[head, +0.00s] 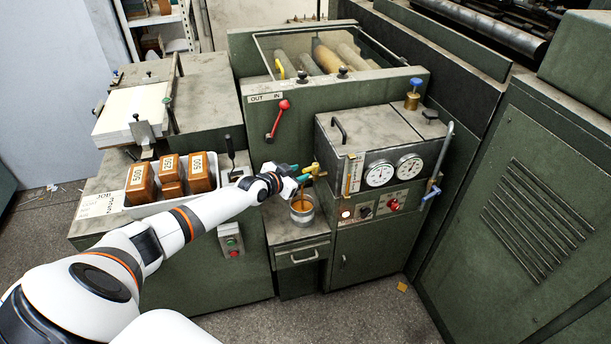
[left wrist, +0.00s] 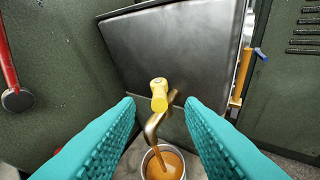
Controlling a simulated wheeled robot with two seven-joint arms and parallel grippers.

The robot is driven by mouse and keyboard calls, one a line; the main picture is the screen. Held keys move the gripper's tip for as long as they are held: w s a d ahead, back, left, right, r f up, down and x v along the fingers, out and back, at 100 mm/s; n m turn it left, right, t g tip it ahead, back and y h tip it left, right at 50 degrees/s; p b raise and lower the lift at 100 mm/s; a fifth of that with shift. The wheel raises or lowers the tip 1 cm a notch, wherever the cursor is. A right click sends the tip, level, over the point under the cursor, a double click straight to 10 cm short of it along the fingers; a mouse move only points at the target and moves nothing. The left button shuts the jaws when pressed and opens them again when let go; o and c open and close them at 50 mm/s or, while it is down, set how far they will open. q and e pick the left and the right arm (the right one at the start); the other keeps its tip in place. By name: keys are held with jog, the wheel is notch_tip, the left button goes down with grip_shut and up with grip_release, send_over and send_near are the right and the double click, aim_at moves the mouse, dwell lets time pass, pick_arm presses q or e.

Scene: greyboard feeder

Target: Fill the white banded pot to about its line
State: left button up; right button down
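The pale pot (head: 303,217) stands on a small ledge below the tap, with amber-brown liquid inside. In the left wrist view the pot (left wrist: 182,176) shows at the bottom, partly cut off. Its fill line cannot be made out. The tap has a yellow handle (left wrist: 159,92) and a bent brass spout (left wrist: 153,127) over the pot. A thin amber streak between spout and liquid looks like a stream. My left gripper (head: 302,174) has teal fingers, parted on either side of the handle, with a gap at each side (left wrist: 159,104). My right gripper is out of view.
A dark box with two gauges (head: 396,170) stands right behind the tap. A red lever (head: 277,119) is up and left. A drawer (head: 303,256) lies below the ledge.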

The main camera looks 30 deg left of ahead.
aim_at(306, 170)
pick_arm(q)
jog(key=b+x, duration=0.3)
jog(key=x, duration=0.1)
jog(key=shift+w+f, duration=0.25)
jog(key=shift+r, duration=0.1)
grip_shut()
